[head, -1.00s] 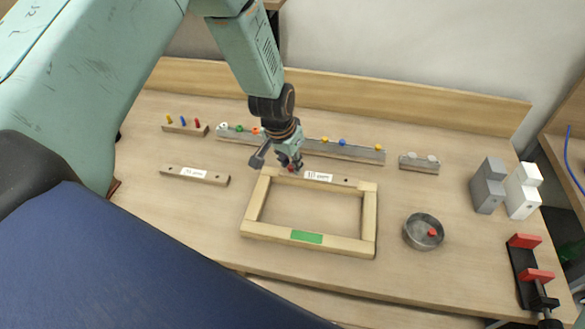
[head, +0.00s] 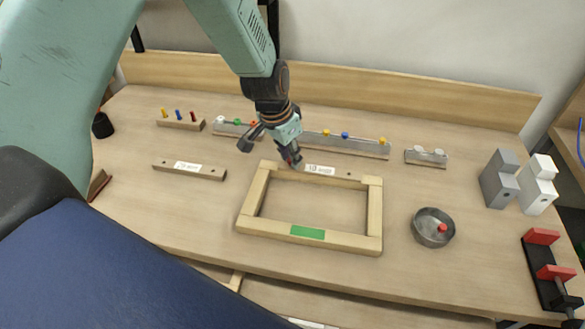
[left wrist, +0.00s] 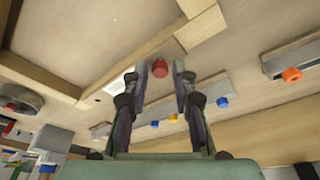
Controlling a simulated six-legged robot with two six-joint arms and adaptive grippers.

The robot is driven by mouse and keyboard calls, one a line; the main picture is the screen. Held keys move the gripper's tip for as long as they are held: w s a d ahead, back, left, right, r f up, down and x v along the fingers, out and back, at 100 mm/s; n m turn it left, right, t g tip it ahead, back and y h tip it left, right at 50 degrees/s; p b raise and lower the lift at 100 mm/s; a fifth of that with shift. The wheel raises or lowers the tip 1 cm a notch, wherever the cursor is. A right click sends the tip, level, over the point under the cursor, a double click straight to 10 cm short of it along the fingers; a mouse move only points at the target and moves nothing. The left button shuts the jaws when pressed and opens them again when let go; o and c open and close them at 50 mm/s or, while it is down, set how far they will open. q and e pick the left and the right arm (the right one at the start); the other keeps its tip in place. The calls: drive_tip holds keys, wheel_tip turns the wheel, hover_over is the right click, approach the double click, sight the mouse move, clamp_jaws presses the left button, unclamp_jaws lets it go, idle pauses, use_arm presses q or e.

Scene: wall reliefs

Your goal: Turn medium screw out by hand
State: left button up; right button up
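A red screw head (left wrist: 160,68) shows in the left wrist view between the two fingertips of my left gripper (left wrist: 160,75). A gap shows on each side of it, so the fingers look open around it and not closed on it. In the head view my left gripper (head: 291,158) points down at the left end of a labelled wooden strip (head: 350,176), by the back edge of a wooden frame (head: 373,215). The screw's shaft is hidden. My right gripper is not in view.
A round metal dish (head: 421,232) holding a red piece stands right of the frame. A second labelled strip (head: 205,172) lies left. Racks of coloured screws (head: 360,149) line the back. Grey (head: 497,185) and white blocks (head: 537,190) and a red-black clamp (head: 541,270) stand right.

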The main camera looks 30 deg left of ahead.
use_arm(q)
drive_tip(key=shift+w+m+h+b, duration=0.1)
drive_tip(key=shift+m+h+b, duration=0.2)
drive_tip(key=shift+m+b, duration=1.25)
drive_tip(key=shift+r+n, duration=0.1)
drive_tip(key=shift+n, duration=0.15)
drive_tip(key=shift+c, duration=0.4)
clamp_jaws()
drive_tip(key=n+p, duration=0.2)
drive_tip(key=p, duration=0.2)
drive_tip(key=n+y+p, duration=0.1)
drive_tip(key=n+p, duration=0.1)
drive_tip(key=p, duration=0.2)
drive_tip(key=shift+r+n, duration=0.2)
drive_tip(key=shift+n, duration=0.1)
drive_tip(key=shift+f+p, duration=0.1)
drive_tip(key=shift+p, duration=0.55)
drive_tip(key=shift+f+n, duration=0.1)
drive_tip(key=shift+n, duration=0.2)
